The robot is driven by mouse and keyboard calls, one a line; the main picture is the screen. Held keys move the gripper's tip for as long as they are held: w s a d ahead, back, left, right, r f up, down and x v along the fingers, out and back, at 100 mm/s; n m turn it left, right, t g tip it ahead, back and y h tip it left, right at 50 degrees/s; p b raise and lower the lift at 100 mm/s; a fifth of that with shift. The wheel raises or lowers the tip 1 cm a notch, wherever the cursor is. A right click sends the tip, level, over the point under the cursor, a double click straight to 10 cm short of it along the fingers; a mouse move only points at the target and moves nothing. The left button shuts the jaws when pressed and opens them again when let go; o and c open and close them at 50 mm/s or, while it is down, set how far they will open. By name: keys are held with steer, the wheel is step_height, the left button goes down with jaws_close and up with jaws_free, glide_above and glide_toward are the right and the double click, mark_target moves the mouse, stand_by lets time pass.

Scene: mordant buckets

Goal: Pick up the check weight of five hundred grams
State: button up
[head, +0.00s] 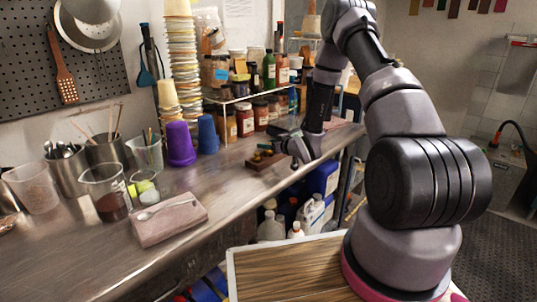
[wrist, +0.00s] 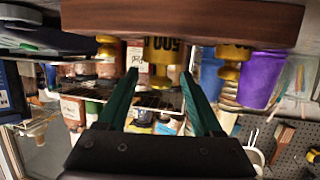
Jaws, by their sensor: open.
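The wooden weight block (head: 262,164) stands on the steel bench in the head view, with small brass weights on it. In the wrist view the picture is upside down, and the block (wrist: 200,18) runs along the top. A brass weight marked 500 (wrist: 164,48) is in the middle, with another brass weight to each side. My gripper (wrist: 158,73) is open and empty, its two green fingers pointing at the 500 weight, one tip toward each side of it. I cannot tell whether they touch it. In the head view my gripper (head: 296,150) is at the block's right side.
A purple cup (head: 180,144) and a blue cup (head: 207,135) stand left of the block. A wire rack (head: 250,100) with jars is behind. Beakers and a folded cloth (head: 168,221) with a spoon are nearer on the bench. A dark flat device (wrist: 40,36) is beside the block.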

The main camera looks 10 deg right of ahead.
jaws_close()
steer(key=shift+w, duration=0.1)
stand_by(1.4)
